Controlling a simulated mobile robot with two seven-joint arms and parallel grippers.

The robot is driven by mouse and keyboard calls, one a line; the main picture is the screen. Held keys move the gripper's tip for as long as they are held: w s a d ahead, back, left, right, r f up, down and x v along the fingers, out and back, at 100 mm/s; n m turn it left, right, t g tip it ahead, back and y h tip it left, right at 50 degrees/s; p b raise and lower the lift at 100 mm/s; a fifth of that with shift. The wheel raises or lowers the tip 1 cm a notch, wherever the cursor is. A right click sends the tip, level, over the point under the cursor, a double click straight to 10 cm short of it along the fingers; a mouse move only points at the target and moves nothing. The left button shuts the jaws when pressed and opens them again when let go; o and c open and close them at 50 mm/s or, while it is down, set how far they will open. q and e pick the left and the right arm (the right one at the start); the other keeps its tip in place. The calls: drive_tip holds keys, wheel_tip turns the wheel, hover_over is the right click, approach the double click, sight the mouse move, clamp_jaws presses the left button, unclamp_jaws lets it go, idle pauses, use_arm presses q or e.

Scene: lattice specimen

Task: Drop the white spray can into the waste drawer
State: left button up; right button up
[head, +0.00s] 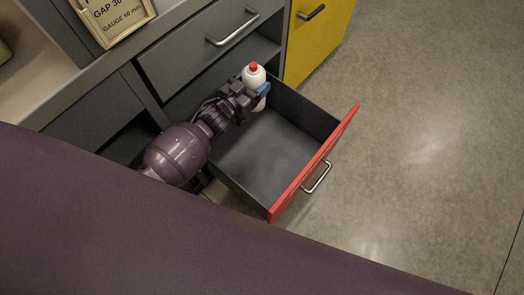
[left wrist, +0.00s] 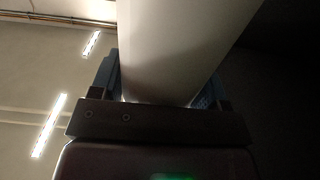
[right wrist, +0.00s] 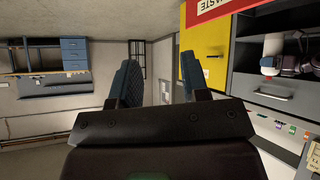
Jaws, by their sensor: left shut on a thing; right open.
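The white spray can (head: 254,76) with a red cap stands upright in my left gripper (head: 262,92), over the back part of the open waste drawer. In the left wrist view the can (left wrist: 180,45) fills the space between the blue fingers (left wrist: 160,95). The waste drawer (head: 232,188) is pulled out, with a red front and a metal handle, and its visible floor is bare. Its red front, lettered "WASTE", also shows in the right wrist view (right wrist: 222,8). My right gripper (right wrist: 160,85) is open and empty; it is not seen in the head view.
A closed grey drawer (head: 195,50) with a bar handle is above and behind the waste drawer. A yellow cabinet (head: 318,40) stands to its right. A framed sign (head: 112,18) is at the upper left. Open concrete floor (head: 420,150) lies to the right.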

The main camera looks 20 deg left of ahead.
use_arm(q)
wheel_tip(320, 180, down, 4)
drive_tip(key=shift+s+r+b, duration=0.1)
drive_tip(key=shift+s+b, duration=0.05)
drive_tip(key=shift+b, duration=0.75)
drive_tip(key=shift+f+b, duration=0.7)
drive_tip(key=shift+f, duration=0.15)
use_arm(e)
drive_tip(key=shift+w+a+f+n, duration=0.4)
drive_tip(key=shift+w+n, duration=0.1)
drive_tip(key=shift+n, duration=0.1)
use_arm(q)
drive_tip(key=shift+w+r, duration=0.1)
drive_tip(key=shift+w, duration=0.1)
use_arm(e)
drive_tip(key=shift+w+r, duration=0.1)
drive_tip(key=shift+r, duration=0.1)
use_arm(q)
drive_tip(key=o, duration=1.1)
drive_tip(key=shift+c, duration=0.2)
drive_tip(key=shift+s, duration=0.1)
drive_tip(key=shift+s+a, duration=0.25)
drive_tip(key=shift+s, duration=0.25)
drive_tip(key=p+v, duration=0.2)
drive_tip(key=v, duration=0.7)
drive_tip(key=shift+s, duration=0.3)
use_arm(e)
drive_tip(key=shift+s+d+m, duration=0.25)
drive_tip(key=shift+s+m, duration=0.15)
drive_tip(key=shift+s, duration=0.2)
